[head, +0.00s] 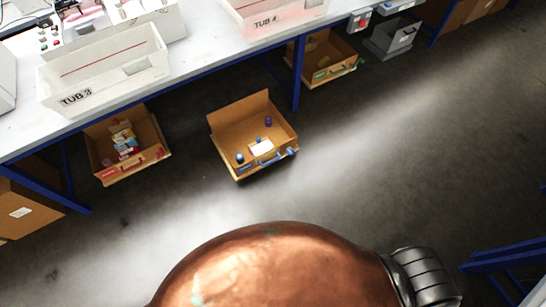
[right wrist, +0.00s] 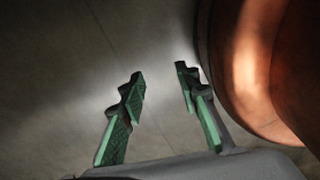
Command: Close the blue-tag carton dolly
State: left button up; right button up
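The blue-tag carton dolly (head: 240,113) is an open cardboard carton with a blue handle (head: 269,160) and blue parts along its front edge. It stands out on the floor in front of the table, in the middle of the head view. A white label, a dark purple item and a small blue item show in or on it. My right gripper (right wrist: 158,78) shows only in the right wrist view, with its two green-padded fingers apart and nothing between them, over bare floor. The carton is not in that view. My left gripper is in neither view.
A red-handled carton (head: 97,150) and a green-handled carton (head: 318,45) stand at the table's underside. A blue table leg (head: 297,75) rises behind the blue-tag carton. TUB 3 (head: 105,78) and TUB 4 (head: 275,15) sit on the table. The grey floor (head: 380,130) to the right is clear.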

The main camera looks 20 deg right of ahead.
aim_at(237, 125)
jog(key=u, duration=0.25)
jog(key=i, duration=0.35)
jog(key=u, duration=0.7)
jog(key=i, duration=1.45)
jog(key=z, duration=0.9)
jog(key=i, duration=0.3)
jog(key=z, duration=0.15)
